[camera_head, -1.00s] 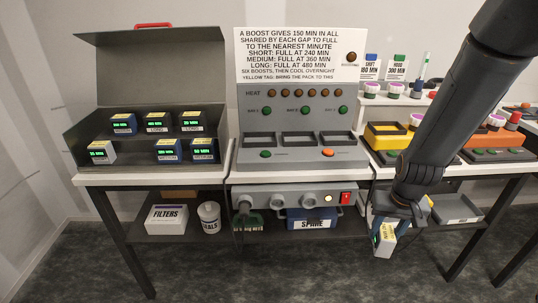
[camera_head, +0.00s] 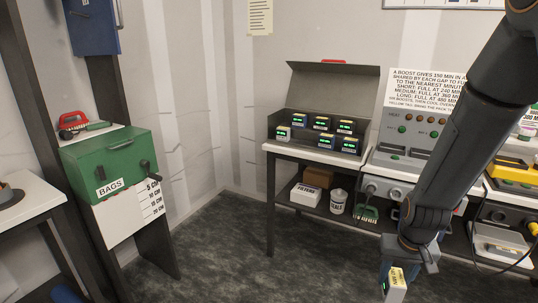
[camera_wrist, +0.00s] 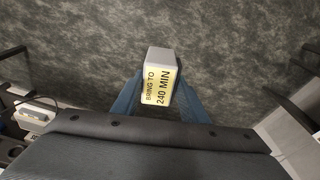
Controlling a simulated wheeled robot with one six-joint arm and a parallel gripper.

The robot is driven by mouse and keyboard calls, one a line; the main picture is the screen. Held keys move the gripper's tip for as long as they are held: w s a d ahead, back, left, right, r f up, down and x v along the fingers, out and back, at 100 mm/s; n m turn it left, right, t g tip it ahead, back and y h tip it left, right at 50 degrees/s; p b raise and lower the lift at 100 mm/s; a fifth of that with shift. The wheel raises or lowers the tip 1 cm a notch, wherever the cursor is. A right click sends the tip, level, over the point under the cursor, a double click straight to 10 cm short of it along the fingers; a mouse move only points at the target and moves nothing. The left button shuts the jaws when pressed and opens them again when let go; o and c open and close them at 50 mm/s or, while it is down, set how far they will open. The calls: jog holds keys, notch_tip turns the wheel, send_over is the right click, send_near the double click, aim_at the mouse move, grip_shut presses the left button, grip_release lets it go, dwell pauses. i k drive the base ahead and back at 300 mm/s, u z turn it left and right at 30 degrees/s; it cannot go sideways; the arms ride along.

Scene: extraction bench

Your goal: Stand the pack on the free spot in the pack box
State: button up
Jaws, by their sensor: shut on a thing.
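My gripper (camera_head: 398,272) is shut on a pale grey pack (camera_head: 397,284), low in front of the bench and over the floor. The pack carries a yellow tag; in the wrist view the pack (camera_wrist: 160,56) sits between the blue fingers and the tag reads "BRING TO 240 MIN". The pack box (camera_head: 318,78) stands open on the bench, its lid raised at the back. It holds several packs in two rows with lit green displays, such as the front-left pack (camera_head: 284,133). A gap shows in the front row, right of that front-left pack.
The grey charging station (camera_head: 408,117) stands right of the box. A shelf below holds a filters box (camera_head: 305,194), a white tub (camera_head: 338,201) and a green brush (camera_head: 367,213). A green bags box (camera_head: 110,160) stands at the left. Open floor lies between.

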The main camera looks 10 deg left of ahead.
aim_at(304, 143)
jog(key=u, duration=0.6)
jog(key=i, duration=0.3)
jog(key=u, duration=1.1)
jog(key=i, duration=1.45)
jog(key=z, duration=0.85)
jog(key=i, duration=0.65)
jog(key=z, duration=0.75)
